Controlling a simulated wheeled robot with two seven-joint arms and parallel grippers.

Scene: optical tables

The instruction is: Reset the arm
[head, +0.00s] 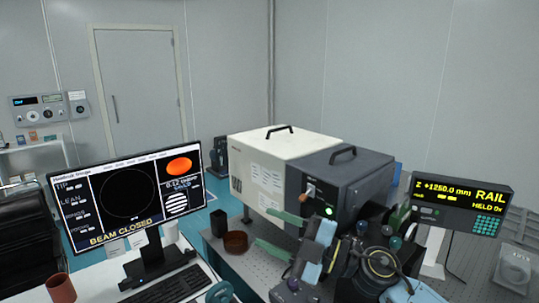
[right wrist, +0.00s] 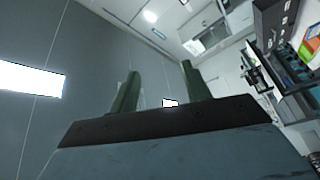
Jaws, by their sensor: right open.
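My right gripper (head: 263,227) is in front of the grey and white instrument box in the head view. Its two green fingers point to the left and stand apart, with nothing between them. In the right wrist view the same gripper (right wrist: 160,70) shows both fingers spread, with only wall and ceiling beyond them. My right arm's wrist covers part of the dark box front and the table behind it. My left gripper does not show in either view.
The instrument box (head: 278,165) stands on the perforated optical table (head: 255,265). A brown round container (head: 236,242) and a black cup (head: 218,223) stand left of the fingers. A monitor (head: 128,197) reads "BEAM CLOSED". A rail readout (head: 460,204) stands at right.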

